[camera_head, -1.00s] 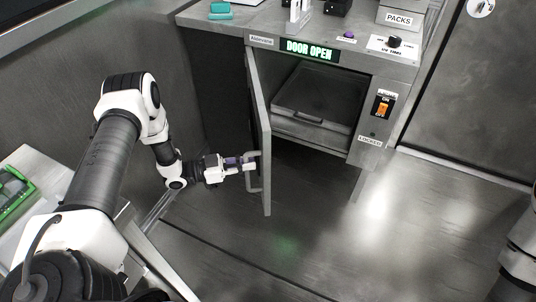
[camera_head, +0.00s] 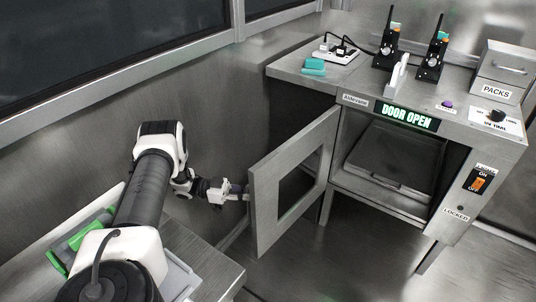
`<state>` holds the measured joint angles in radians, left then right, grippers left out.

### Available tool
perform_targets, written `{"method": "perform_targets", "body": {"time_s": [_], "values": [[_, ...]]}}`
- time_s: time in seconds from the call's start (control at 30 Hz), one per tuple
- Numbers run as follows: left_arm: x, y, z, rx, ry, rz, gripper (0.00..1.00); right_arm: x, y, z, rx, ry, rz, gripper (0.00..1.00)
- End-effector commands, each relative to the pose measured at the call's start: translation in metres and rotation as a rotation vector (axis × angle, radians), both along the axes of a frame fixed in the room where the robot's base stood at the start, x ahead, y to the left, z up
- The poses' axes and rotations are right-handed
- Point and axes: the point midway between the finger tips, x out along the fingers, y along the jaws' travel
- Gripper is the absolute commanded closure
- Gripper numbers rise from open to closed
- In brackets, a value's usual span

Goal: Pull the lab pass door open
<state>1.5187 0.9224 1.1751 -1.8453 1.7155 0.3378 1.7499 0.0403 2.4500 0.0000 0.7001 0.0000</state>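The lab pass door (camera_head: 265,205) is a grey metal frame with a window opening. It stands swung wide to the left of the pass cabinet (camera_head: 345,150). The cabinet's display (camera_head: 407,116) reads DOOR OPEN in green. Inside the cabinet is a grey lidded box or tray (camera_head: 388,160). My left gripper (camera_head: 240,192) is at the door's outer left edge, reaching toward its handle side. The door hides the handle and the fingertips, so its grip cannot be made out. My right gripper is not in view.
On the cabinet top are two radios (camera_head: 432,52), a power strip (camera_head: 335,50), a teal block (camera_head: 314,66) and a PACKS box (camera_head: 504,72). A side table (camera_head: 205,262) with a green rack (camera_head: 75,240) stands at lower left. A wall is behind my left arm.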

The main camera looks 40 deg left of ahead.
Motion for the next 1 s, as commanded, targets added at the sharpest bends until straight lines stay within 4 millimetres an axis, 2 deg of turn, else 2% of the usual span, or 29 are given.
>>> {"method": "perform_targets", "body": {"time_s": [0.13, 0.47, 0.5, 0.53, 1.0], "values": [[-0.0049, 0.0088, -0.0011, 0.000, 0.004, 0.008, 1.00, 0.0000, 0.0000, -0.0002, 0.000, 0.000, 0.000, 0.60], [-0.0050, 0.0095, -0.0008, -0.001, 0.003, 0.009, 1.00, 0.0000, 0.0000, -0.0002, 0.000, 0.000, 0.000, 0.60], [-0.0050, 0.0095, -0.0008, -0.001, 0.003, 0.009, 0.71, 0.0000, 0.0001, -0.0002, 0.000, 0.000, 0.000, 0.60], [-0.0049, 0.0095, -0.0008, 0.000, 0.002, 0.009, 0.60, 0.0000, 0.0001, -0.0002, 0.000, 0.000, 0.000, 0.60], [-0.0037, 0.0091, -0.0001, 0.000, 0.000, 0.009, 0.59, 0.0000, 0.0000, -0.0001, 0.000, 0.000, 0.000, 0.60]]}}
